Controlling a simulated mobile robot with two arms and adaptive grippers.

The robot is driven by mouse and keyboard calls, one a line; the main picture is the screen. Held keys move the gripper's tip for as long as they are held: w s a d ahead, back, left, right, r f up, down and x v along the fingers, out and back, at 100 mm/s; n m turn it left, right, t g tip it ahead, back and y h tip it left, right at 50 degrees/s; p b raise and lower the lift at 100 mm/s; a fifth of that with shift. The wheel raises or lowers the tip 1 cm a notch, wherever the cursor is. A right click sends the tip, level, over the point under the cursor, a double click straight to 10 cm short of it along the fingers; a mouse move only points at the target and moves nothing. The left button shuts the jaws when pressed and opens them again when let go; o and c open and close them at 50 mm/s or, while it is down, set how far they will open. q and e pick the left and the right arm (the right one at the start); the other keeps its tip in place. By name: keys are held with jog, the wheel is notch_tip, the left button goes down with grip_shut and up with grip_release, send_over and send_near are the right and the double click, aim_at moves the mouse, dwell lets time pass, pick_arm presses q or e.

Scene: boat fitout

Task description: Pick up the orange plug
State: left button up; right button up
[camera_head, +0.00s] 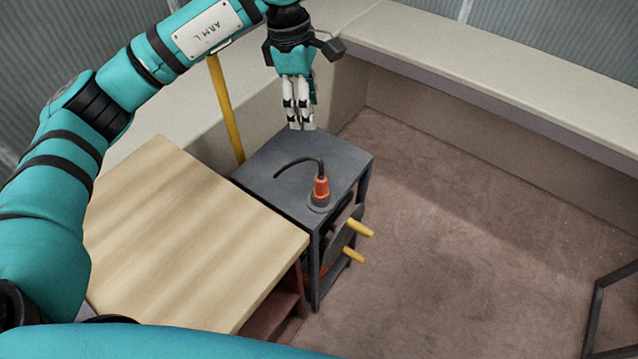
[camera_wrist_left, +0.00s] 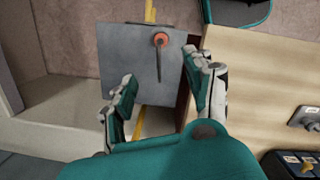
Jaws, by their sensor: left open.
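The orange plug (camera_head: 321,190) stands upright in a dark round base on the dark grey box top (camera_head: 257,166), near its front corner. A black cable curves from its top to the left. In the left wrist view the plug (camera_wrist_left: 161,39) shows from above, beyond the fingertips, with its cable towards me. My left gripper (camera_head: 301,127) is open and empty, above the back part of the box top, behind the plug and apart from it. In the left wrist view its two fingers (camera_wrist_left: 168,78) are spread on either side of the cable's line. My right gripper is not in view.
A light wooden worktop (camera_head: 190,235) adjoins the box on the left. Yellow handles (camera_head: 359,228) stick out from the box's right side. A yellow pole (camera_head: 226,108) stands behind. A pale bench (camera_head: 490,65) runs along the back. The carpeted floor (camera_head: 450,210) to the right is mostly clear.

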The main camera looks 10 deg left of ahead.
pick_arm(q)
notch_tip(320, 180, down, 3)
jog(key=b, duration=0.2)
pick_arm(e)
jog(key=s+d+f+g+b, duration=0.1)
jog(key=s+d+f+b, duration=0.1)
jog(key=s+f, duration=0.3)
pick_arm(q)
jog(key=p, duration=0.1)
send_near(321, 181)
jog(key=f+p, duration=0.1)
jog(key=f, duration=0.1)
jog(key=w+f+p, duration=0.1)
jog(key=f, duration=0.2)
jog(key=shift+w, duration=0.1)
jog(key=shift+d+f, duration=0.1)
jog(key=shift+f, duration=0.55)
jog(key=f+p, duration=0.1)
jog(key=f, duration=0.1)
jog(key=d+f+p, duration=0.1)
jog(key=f, duration=0.1)
jog(key=shift+f, duration=0.6)
grip_shut()
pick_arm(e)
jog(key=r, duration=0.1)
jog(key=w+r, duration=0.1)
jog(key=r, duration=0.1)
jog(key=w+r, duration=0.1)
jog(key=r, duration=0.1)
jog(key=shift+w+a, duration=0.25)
